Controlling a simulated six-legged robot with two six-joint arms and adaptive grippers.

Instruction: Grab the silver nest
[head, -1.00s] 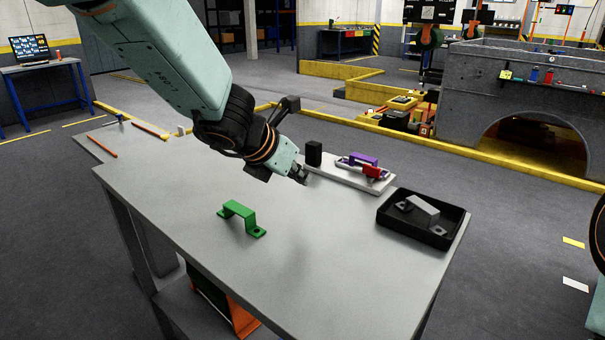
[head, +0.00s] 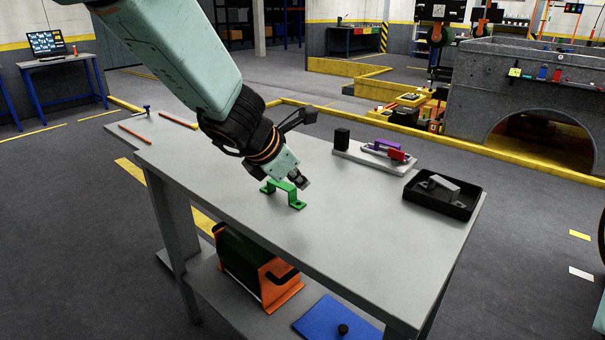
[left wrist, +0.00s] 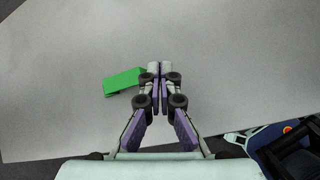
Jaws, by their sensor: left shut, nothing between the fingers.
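A silver-grey bracket-shaped piece (head: 439,188) lies in a black tray (head: 425,203) at the right end of the grey table. A green bracket (head: 281,191) stands on the table left of centre. It also shows in the left wrist view (left wrist: 122,82), left of the fingers. My left gripper (head: 303,182) is shut and empty, just above or behind the green bracket's right part in the head view. Its fingertips meet in the left wrist view (left wrist: 160,68). The gripper covers part of the green bracket. My right gripper is not visible.
A white plate (head: 350,151) at the table's back carries a black block (head: 342,138), a purple piece (head: 379,145) and a red piece (head: 396,155). Orange rods lie at the far left. The front right tabletop is clear. A lower shelf holds a blue panel (head: 325,318).

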